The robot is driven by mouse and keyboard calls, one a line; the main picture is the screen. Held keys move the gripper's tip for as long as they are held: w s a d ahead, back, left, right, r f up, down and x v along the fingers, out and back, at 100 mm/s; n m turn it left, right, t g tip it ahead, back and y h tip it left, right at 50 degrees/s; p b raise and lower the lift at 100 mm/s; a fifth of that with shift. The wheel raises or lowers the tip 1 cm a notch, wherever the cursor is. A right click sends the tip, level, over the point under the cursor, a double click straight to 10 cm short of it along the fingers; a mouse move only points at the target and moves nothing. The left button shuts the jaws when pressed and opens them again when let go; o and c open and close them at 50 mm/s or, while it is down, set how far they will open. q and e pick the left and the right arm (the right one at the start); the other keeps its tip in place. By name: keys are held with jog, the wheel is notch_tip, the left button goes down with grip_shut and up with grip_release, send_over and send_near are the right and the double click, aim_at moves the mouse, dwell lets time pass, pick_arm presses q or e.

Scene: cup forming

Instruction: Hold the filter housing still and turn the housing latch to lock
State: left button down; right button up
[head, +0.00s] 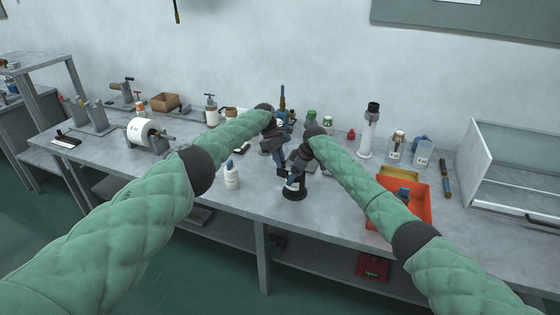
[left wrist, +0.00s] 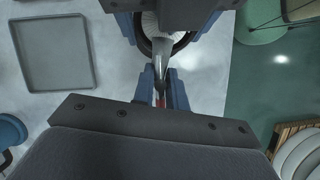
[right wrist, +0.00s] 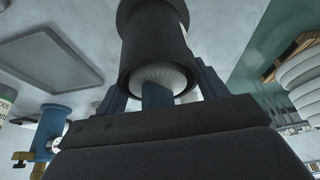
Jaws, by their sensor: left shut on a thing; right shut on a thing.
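The dark cylindrical filter housing (head: 295,193) stands upright on the bench. Its open end with a white pleated filter inside shows in the right wrist view (right wrist: 155,50) and at the top of the left wrist view (left wrist: 150,46). The grey housing latch (left wrist: 161,66) sticks out from the housing, with red near its end. My left gripper (left wrist: 161,92) is shut on the latch. My right gripper (right wrist: 157,88) is shut on the housing, with blue fingers on either side of it. In the head view, the grippers hide much of the housing and the latch.
An orange bin (head: 424,206) sits to the right, and a tall white cylinder (head: 367,135) behind. A flat grey tray (left wrist: 54,52) lies nearby. The bench's front edge is close to the housing.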

pick_arm(q)
jog(key=shift+a, duration=0.1)
jog(key=c, duration=1.5)
grip_release()
jog(key=shift+o, duration=0.2)
jog(key=shift+r, duration=0.15)
jog(key=v, duration=1.1)
jog(key=shift+r, duration=0.35)
jog(key=shift+w+f, duration=0.1)
